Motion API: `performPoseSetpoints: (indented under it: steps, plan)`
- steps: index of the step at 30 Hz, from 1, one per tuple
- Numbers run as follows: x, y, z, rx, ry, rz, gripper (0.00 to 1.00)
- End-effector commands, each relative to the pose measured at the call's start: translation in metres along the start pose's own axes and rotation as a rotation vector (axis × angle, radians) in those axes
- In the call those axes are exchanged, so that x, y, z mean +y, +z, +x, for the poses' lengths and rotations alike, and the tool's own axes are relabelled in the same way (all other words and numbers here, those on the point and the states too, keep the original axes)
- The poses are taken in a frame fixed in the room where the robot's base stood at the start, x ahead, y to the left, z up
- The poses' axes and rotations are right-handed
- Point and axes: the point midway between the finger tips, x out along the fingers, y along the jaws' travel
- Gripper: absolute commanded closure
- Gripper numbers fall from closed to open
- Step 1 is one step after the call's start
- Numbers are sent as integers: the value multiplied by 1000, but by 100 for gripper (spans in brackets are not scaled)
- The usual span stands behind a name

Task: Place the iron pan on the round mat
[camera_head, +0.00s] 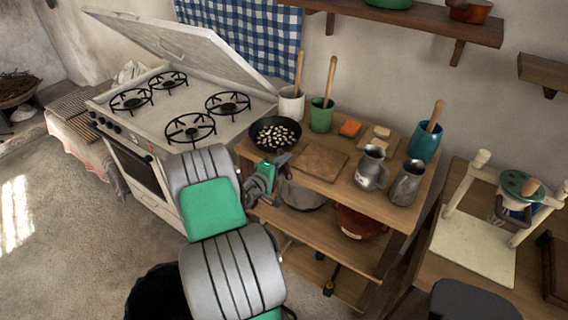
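The iron pan (256,143) is a round black pan with several pale pieces in it. It sits at the left end of the wooden shelf unit's top, beside the stove. My gripper (281,161) is just in front of the pan, at the shelf's front edge. Its fingers are small and dark here, and my arm hides part of them. I cannot tell whether they are open or shut, or whether they touch the pan. The pan's handle is not clearly visible. I cannot make out a round mat in this view.
A stove (150,115) with several burners and a raised lid stands left. On the shelf top (352,193) are a square board (318,162), a green utensil pot (321,118), two metal jugs (407,184) and a teal pot (424,145). Free room there is small.

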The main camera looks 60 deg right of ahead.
Motion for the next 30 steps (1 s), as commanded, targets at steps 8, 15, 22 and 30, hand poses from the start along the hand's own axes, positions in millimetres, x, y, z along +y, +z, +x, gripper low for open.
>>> performPoseSetpoints:
  steps: [8,15,22,30]
  plan:
    - [1,0,0,0,0,0,56]
    - [1,-1,-7,2,-1,0,56]
    - [0,-3,-60,7,0,-1,56]
    - [1,-1,-114,4,-1,-1,56]
